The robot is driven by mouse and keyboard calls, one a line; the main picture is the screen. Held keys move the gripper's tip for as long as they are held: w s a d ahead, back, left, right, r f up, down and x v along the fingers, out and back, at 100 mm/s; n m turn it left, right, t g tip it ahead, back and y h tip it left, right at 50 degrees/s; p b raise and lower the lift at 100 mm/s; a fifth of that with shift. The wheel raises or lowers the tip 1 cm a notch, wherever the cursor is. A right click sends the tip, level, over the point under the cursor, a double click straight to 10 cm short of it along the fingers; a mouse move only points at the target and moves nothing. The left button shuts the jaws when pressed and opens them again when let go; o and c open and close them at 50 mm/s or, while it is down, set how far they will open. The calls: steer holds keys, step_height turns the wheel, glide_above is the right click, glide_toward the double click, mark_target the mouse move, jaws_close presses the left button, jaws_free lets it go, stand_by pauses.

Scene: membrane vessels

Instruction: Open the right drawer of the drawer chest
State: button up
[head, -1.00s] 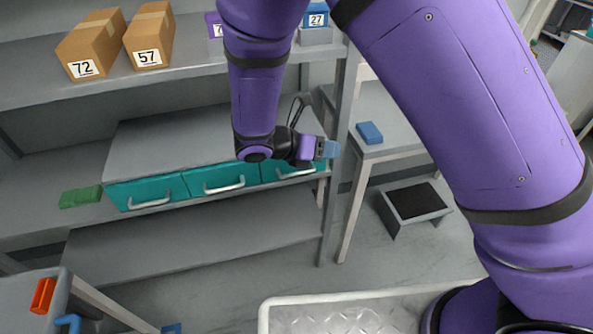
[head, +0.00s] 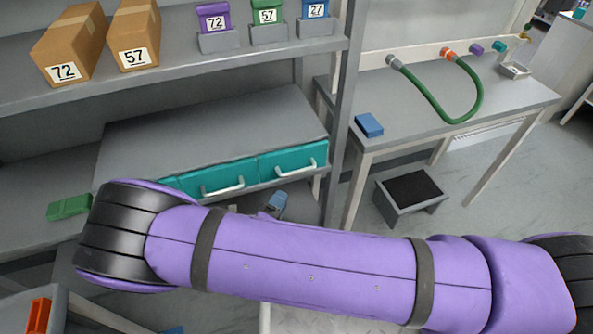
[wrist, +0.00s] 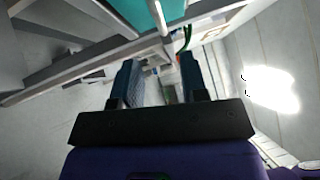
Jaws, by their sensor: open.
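The grey drawer chest (head: 215,125) stands on the lower shelf with teal drawer fronts. Its right drawer (head: 280,161) is shut, with a pale bar handle (head: 297,171). The middle drawer (head: 215,177) is shut too; my arm covers most of the left one. My gripper (head: 278,204) shows only as a small blue part below the right drawer, apart from the handle. In the wrist view my gripper (wrist: 158,72) is open, with nothing between its fingers. A teal drawer front (wrist: 123,14) and a pale handle (wrist: 158,16) appear above and beyond the fingertips.
A shelf post (head: 342,120) rises just right of the chest. The side table (head: 420,110) holds a blue block (head: 369,125) and a green hose (head: 433,113). A grey step stool (head: 408,200) stands on the floor. A green block (head: 69,207) lies left of the chest.

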mark_target(296, 171)
steer(key=x, duration=1)
steer(key=shift+w+d, duration=0.2)
steer(key=shift+w, duration=0.1)
jaws_close()
